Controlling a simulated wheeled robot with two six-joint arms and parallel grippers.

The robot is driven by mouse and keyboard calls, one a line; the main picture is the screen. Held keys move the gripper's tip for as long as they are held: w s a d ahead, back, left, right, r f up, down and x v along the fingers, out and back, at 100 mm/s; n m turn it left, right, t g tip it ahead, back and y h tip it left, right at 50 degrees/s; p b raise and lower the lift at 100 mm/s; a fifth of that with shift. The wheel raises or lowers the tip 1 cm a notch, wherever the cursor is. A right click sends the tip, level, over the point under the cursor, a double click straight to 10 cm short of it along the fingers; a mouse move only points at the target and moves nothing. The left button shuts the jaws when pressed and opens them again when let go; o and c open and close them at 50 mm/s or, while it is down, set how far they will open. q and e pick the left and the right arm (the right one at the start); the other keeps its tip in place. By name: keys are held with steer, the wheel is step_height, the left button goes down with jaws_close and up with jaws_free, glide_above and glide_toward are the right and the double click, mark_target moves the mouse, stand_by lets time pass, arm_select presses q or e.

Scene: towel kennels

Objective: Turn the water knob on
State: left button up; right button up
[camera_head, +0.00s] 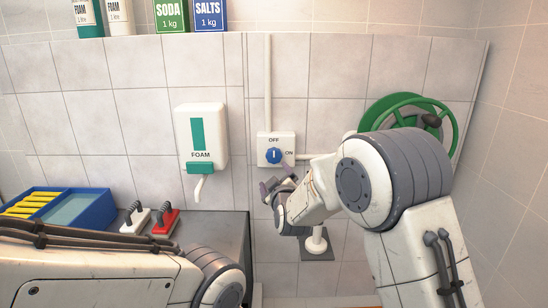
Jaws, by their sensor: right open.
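The water knob (274,156) is a round blue dial on a white wall box (288,142) marked OFF at the top and ON at the right. Its light pointer mark stands about upright, toward OFF. My right gripper (275,183) is open just below the knob, its fingers pointing up toward it. I see no contact between the fingers and the knob. My left arm lies across the lower left, and its gripper is out of the picture.
A white FOAM dispenser (202,136) hangs left of the box. A green hose reel (400,112) is at the right, partly behind my right arm. A blue tray (85,209) and red and white handled brushes (166,221) rest on a grey counter (215,232). Containers stand on the ledge above.

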mark_target(274, 157)
steer(key=shift+t+h, duration=0.4)
steer(key=shift+t, duration=0.2)
steer(key=w+p, duration=0.1)
steer(key=w, duration=0.3)
steer(key=w+p, duration=0.1)
steer(key=w, duration=0.3)
steer(key=w+r+p, duration=0.1)
steer(key=w, duration=0.3)
steer(key=shift+p, duration=0.4)
steer(key=shift+c, duration=0.3)
